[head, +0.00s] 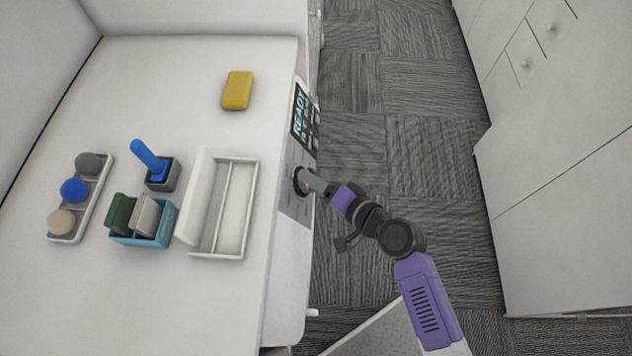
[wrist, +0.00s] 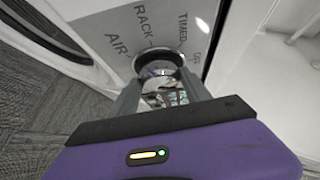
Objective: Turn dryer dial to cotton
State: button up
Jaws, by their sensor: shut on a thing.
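The dryer's dial (head: 300,180) is a round dark-rimmed knob on the grey front panel (head: 296,205). My gripper (head: 312,183) reaches it from the right, and its fingers are shut on the dial. In the wrist view the dial (wrist: 158,62) sits between the two grey fingers of my gripper (wrist: 160,88). Printed labels AIR, RACK and TIMED show around it, with another label partly seen at the right. The word cotton is not readable. The fingers and reflections hide part of the dial, and I cannot tell where it points.
A dark display (head: 303,118) reads READY. On the white top are a yellow block (head: 237,90), an open white box (head: 247,162), a teal holder (head: 165,238), a grey holder with a blue handle (head: 147,158) and a tray of balls (head: 102,200). Carpet lies right; white cabinets (head: 560,170) stand beyond.

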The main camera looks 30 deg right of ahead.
jog(key=o, duration=1.4)
jog(key=b+v, duration=0.2)
jog(key=v, duration=0.5)
jog(key=shift+s+d+r, duration=0.1)
jog(key=shift+s+r, duration=0.05)
jog(key=shift+s, duration=0.2)
